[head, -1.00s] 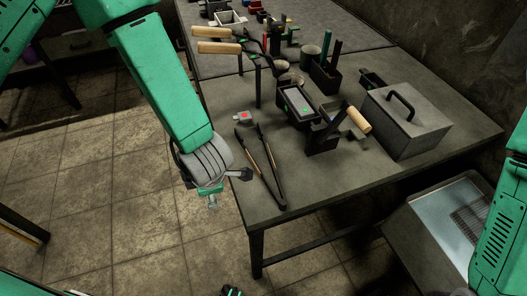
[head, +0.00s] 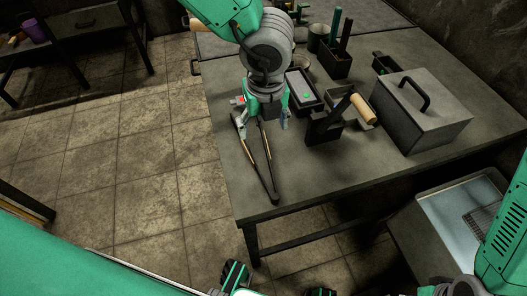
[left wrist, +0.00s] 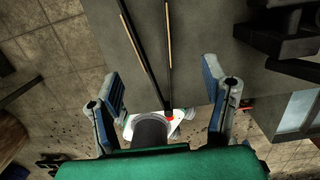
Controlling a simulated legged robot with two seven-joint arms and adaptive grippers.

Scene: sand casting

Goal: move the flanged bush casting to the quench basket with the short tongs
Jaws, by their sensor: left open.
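The short tongs (head: 263,168), dark with wooden grips along two legs, lie on the near left part of the table with their joined end toward the front edge. They also show in the left wrist view (left wrist: 168,45). My left gripper (head: 264,130) is open above the tongs' spread legs, fingers down; in the left wrist view (left wrist: 163,75) the legs run between its fingers. It does not grip them. The wire quench basket (head: 486,220) sits in the tank at right.
A grey lidded box (head: 430,118) and a dark holder with a wooden-handled tool (head: 325,131) stand right of the tongs. A dark tray (head: 301,87) lies behind. The water tank (head: 444,207) stands below the table's right side. The front tabletop (head: 320,178) is clear.

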